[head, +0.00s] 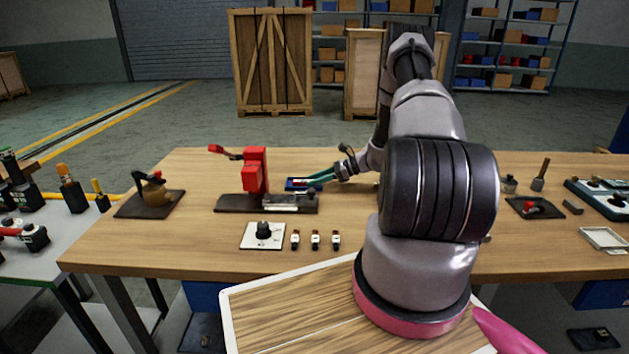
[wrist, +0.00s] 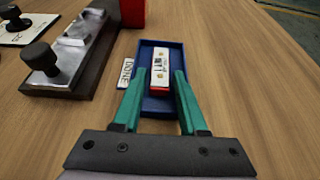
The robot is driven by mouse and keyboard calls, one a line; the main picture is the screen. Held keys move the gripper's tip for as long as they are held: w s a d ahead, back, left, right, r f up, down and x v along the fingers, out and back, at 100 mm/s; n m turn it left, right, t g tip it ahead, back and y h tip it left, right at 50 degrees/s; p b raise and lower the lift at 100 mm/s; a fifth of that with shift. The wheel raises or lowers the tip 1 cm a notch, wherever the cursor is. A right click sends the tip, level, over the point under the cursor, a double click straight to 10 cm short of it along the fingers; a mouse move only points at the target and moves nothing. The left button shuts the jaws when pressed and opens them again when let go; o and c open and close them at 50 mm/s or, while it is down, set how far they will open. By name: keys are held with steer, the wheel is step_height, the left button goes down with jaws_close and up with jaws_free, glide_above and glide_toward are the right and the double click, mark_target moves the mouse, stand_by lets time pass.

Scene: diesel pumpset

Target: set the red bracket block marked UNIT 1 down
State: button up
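The red bracket block (wrist: 160,70) lies in the blue tray (wrist: 154,105), its white label facing up; the label's small print is hard to read. The blue tray also shows in the head view (head: 290,187), on the table left of my arm. My gripper (wrist: 160,73) has its two green fingers spread, one on each side of the block, with a narrow gap on both sides. In the head view my gripper (head: 318,180) reaches over the tray from the right. Its fingers hide part of the tray.
A DONE plate (wrist: 125,73) lies left of the tray. A red stand on a dark base (head: 255,175) is close by on the left. A knob plate (head: 263,235) and small labelled parts (head: 315,240) sit nearer. Table right of the tray is clear in the wrist view.

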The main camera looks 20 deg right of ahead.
steer(key=shift+r, duration=0.2)
steer(key=v, duration=1.2)
steer(key=shift+r, duration=0.1)
steer(key=s+a+r+n+g+h, duration=0.25)
steer(key=s+a+r+n, duration=0.35)
steer(key=r, duration=0.7)
steer(key=s+a+r+n+g+h, duration=0.1)
steer(key=a+r+n+h, duration=0.25)
steer(key=a+r, duration=0.6)
steer(key=s+a+r+n+t+h, duration=0.2)
steer(key=s+r+n, duration=0.2)
steer(key=s+r, duration=0.4)
steer(key=s+a+r+n+t+h, duration=0.2)
steer(key=s+r+n, duration=0.3)
steer(key=s, duration=0.9)
step_height(320, 180, up, 4)
steer(key=shift+a+f+t+h, duration=0.2)
steer(key=shift+a+t+h, duration=0.1)
steer(key=shift+a+t, duration=0.35)
steer(key=shift+s, duration=0.1)
